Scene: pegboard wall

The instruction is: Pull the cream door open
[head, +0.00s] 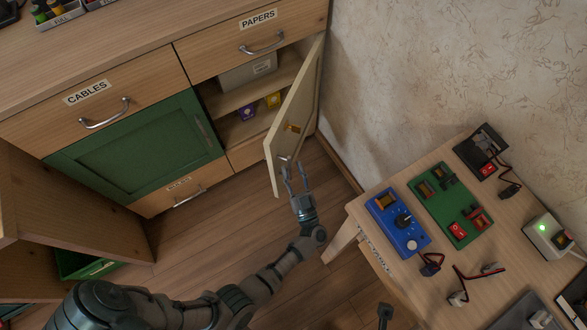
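The cream door (306,98) stands swung well out from the cabinet, hinged on its right side. A small brass-coloured fitting (293,128) shows on the face toward me. My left gripper (292,168) is at the lower free edge of the door, with its two slim fingers apart. I see nothing clearly held between them. Whether a finger touches the door is hard to tell. The door's other face is hidden, and no handle on it shows clearly.
Behind the door, shelves hold a grey box (249,72), a purple item (247,112) and a yellow item (272,99). A green door (140,142) is shut at left. A wooden table (395,283) with electrical devices stands at right. The wall is right of the door; floor is clear below it.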

